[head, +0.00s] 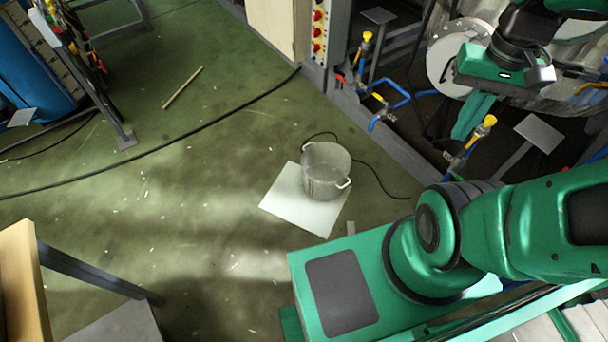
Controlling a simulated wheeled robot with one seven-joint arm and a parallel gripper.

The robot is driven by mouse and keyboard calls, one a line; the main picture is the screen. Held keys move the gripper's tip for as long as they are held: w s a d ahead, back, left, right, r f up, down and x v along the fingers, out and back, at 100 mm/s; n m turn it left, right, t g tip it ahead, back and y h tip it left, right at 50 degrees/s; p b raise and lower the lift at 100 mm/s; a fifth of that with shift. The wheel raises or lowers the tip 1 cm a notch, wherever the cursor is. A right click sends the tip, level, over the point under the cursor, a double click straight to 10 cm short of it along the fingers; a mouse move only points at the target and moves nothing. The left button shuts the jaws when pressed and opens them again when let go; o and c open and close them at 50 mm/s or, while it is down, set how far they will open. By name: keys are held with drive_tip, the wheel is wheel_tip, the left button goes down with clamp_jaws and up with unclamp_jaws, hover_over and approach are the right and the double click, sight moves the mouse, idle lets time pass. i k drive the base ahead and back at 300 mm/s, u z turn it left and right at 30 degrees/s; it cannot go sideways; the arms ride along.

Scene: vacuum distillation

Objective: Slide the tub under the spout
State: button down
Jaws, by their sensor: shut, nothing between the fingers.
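The tub (326,172) is a grey metal pot with two side handles. It stands upright on a pale square sheet (300,212) on the floor, in the middle of the head view. A blue bent pipe end (375,122), which looks like a spout, sticks out of the equipment above and right of the tub in the picture. The tub is apart from it. My gripper (468,125) is shut and empty at the upper right, in front of the metal vessel, well away from the tub.
A second blue pipe with a yellow-topped valve (484,128) is near my gripper. A dark cable (150,150) crosses the floor and a thin cord lies behind the tub. A wooden stick (183,88) lies upper left. The floor left of the tub is mostly open.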

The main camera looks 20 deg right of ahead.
sight(326, 166)
drive_tip(key=i, duration=0.85)
drive_tip(key=u, duration=0.05)
